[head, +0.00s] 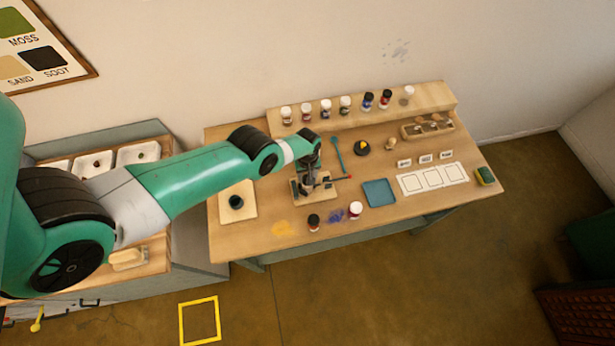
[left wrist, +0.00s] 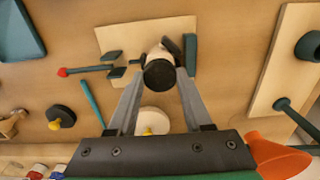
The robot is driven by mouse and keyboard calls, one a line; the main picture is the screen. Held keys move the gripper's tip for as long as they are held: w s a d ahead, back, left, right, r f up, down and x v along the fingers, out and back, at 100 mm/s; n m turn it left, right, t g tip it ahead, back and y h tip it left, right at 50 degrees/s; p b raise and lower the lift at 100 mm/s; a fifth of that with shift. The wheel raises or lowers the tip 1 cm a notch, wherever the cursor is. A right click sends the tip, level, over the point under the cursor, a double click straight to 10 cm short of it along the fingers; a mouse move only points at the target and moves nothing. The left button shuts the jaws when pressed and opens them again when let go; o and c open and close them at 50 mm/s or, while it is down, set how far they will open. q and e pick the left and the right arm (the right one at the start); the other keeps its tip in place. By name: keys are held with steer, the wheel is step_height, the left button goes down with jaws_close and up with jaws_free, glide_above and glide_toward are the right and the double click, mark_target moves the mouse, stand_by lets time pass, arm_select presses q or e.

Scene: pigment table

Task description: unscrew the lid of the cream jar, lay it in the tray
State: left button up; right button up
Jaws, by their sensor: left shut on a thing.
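The cream jar (left wrist: 156,51) stands in a small vise on a wooden board (left wrist: 117,38) in the left wrist view. Its black lid (left wrist: 159,76) faces the camera. My left gripper (left wrist: 159,80) is shut on the lid, one finger on each side. The pale jar body shows just beyond the lid; I cannot tell whether lid and jar are apart. In the head view my left gripper (head: 306,178) is over the vise board (head: 326,190) and hides most of the jar. The blue square tray (head: 379,192) lies empty to the right; its corner shows in the left wrist view (left wrist: 18,32). My right gripper is in neither view.
A red-tipped vise handle (left wrist: 88,70) sticks out toward the tray. Jars (head: 314,221) stand near the front edge, and several more line the rear shelf (head: 430,97). A teal spoon (head: 339,153) and a black knobbed disc (head: 362,148) lie behind. An orange cone (left wrist: 274,154) is near the gripper.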

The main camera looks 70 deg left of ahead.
arm_select(q)
steer(key=shift+r+p, duration=0.9)
steer(key=shift+r, duration=0.15)
step_height(320, 180, up, 5)
steer(key=p, duration=0.5)
stand_by(0.4)
